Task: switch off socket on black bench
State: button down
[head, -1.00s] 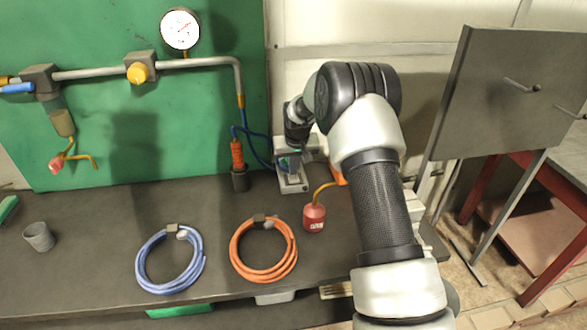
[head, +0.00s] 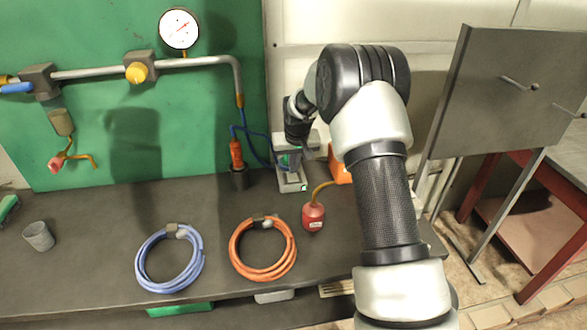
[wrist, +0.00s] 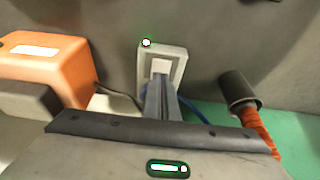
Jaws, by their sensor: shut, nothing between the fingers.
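The socket (head: 291,183) is a pale grey block on the black bench (head: 95,215), near the green panel. My gripper (head: 290,160) is over the socket in the head view. In the wrist view its shut fingers (wrist: 160,92) reach to the white square and cover part of the plate. I cannot tell whether they touch it. Nothing shows between the fingers.
An orange box (wrist: 45,62) stands beside the socket. An orange-handled tool in a dark holder (wrist: 238,90) is on the other side.

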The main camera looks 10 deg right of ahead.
aim_at(292, 176)
jog(key=v, duration=1.1)
jog(key=shift+r+b, duration=0.35)
jog(key=shift+r, duration=0.05)
jog(key=shift+w, duration=0.1)
jog(key=shift+w+r+p, duration=0.2)
jog(key=shift+w+p, duration=0.55)
jog(key=shift+p, duration=0.15)
jog(key=shift+f, duration=0.1)
jog(key=x, duration=0.4)
jog(key=p+x, duration=0.1)
jog(key=x, duration=0.8)
jog(key=shift+s+f+p, duration=0.25)
jog(key=shift+f+p, duration=0.1)
jog(key=shift+f, duration=0.1)
